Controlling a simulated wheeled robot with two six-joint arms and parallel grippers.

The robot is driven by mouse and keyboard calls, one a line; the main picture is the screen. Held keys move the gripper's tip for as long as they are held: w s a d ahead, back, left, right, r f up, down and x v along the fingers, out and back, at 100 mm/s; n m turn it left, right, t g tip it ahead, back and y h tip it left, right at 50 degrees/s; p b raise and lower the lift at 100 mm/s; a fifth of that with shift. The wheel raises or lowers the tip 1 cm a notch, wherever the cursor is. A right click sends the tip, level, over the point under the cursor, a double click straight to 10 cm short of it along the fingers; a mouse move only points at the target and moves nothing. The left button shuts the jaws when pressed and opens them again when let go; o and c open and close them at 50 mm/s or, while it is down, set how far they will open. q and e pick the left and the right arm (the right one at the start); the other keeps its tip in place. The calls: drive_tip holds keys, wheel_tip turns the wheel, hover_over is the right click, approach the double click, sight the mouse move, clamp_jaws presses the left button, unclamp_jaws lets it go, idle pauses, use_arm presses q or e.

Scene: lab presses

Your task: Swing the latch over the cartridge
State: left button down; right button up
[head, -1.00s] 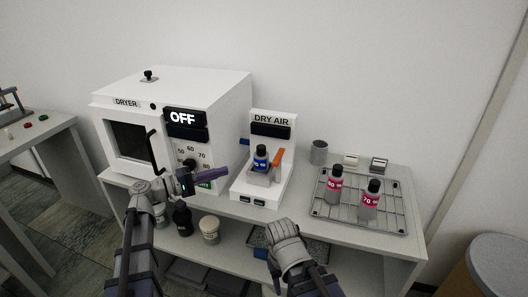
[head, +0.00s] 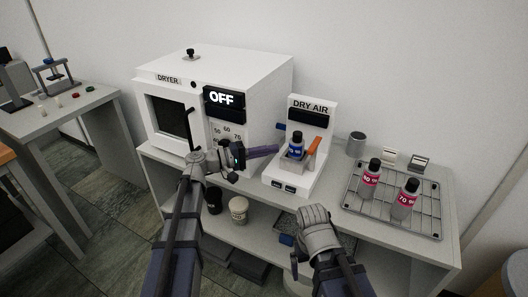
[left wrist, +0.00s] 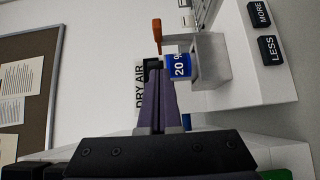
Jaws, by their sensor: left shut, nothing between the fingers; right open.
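The DRY AIR unit (head: 313,110) stands on the bench. Its cradle holds a blue-labelled cartridge (head: 297,146) upright with a black cap; the label reads 20 % in the left wrist view (left wrist: 180,67). The orange latch (head: 313,147) stands up at the cartridge's right in the head view, tilted outward, not across it. It also shows in the left wrist view (left wrist: 157,34). My left gripper (head: 277,149) is shut and empty, its purple fingertips just left of the cradle, close to the cartridge. My right gripper (head: 318,225) is low in front of the bench; its fingers are hidden behind the wrist.
The white dryer (head: 225,75), reading OFF, stands left of the unit. A wire rack (head: 388,208) with two red-labelled bottles lies to the right. A grey cup (head: 356,143) stands behind. Jars stand on the lower shelf.

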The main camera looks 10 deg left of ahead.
sight(313, 158)
use_arm(q)
drive_tip(key=w+d, duration=0.1)
drive_tip(key=d, duration=0.7)
drive_tip(key=shift+d, duration=0.15)
drive_tip(key=shift+s+d, duration=0.1)
use_arm(e)
drive_tip(key=shift+a, duration=0.1)
use_arm(q)
drive_tip(key=shift+s+d+n+t+y, duration=0.1)
drive_tip(key=shift+n+t+y, duration=0.2)
drive_tip(key=shift+n+t, duration=0.15)
use_arm(e)
drive_tip(key=shift+a, duration=0.3)
